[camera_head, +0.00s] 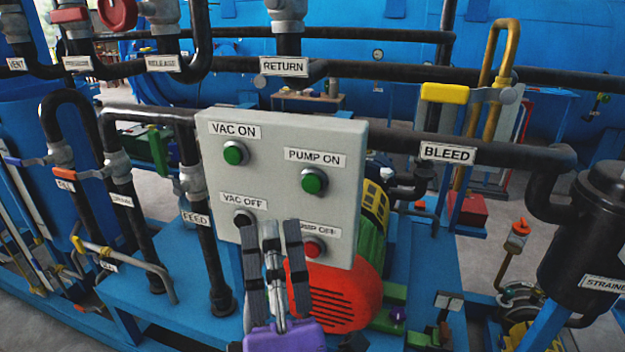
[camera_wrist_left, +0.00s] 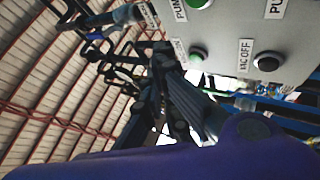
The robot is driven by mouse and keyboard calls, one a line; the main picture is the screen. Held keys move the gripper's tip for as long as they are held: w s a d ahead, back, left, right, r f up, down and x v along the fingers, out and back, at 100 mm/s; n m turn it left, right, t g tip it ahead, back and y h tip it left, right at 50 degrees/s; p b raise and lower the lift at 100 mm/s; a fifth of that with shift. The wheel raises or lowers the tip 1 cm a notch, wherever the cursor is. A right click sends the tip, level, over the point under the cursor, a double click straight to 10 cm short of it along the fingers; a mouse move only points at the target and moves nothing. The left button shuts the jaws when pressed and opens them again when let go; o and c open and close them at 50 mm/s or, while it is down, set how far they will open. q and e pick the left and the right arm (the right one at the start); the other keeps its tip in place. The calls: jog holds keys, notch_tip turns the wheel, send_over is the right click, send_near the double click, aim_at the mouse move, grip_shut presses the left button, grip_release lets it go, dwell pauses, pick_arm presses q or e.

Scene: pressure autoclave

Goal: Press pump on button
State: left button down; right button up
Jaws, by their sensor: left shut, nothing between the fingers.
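The pump on button (camera_head: 314,181) is a green push button under the "PUMP ON" label, at the upper right of a grey control panel (camera_head: 272,180) in the head view. A green button (camera_wrist_left: 198,3) beside a cut-off "PUM..." label shows at the top edge of the left wrist view. My left gripper (camera_head: 272,232), with a purple body and dark fingers, is shut and empty. Its fingers point up in front of the panel's lower half, below and left of the pump on button. They partly cover the "PUMP OFF" label. I cannot tell whether they touch the panel. My right gripper is not in view.
The panel also has a green vac on button (camera_head: 235,153), a black vac off button (camera_head: 243,217) and a red pump off button (camera_head: 313,248) near the fingers. Black pipes (camera_head: 330,70) run behind and above. A black strainer tank (camera_head: 592,240) stands at the right.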

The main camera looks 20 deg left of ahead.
aim_at(312, 184)
pick_arm(q)
jog(key=w+n+g+y, duration=0.1)
jog(key=w, duration=0.7)
jog(key=shift+w+a+f+p, duration=0.2)
jog(key=shift+a+p, duration=0.25)
dwell(1.1)
jog(key=shift+w, duration=0.1)
dwell(0.5)
jog(key=shift+w, duration=0.3)
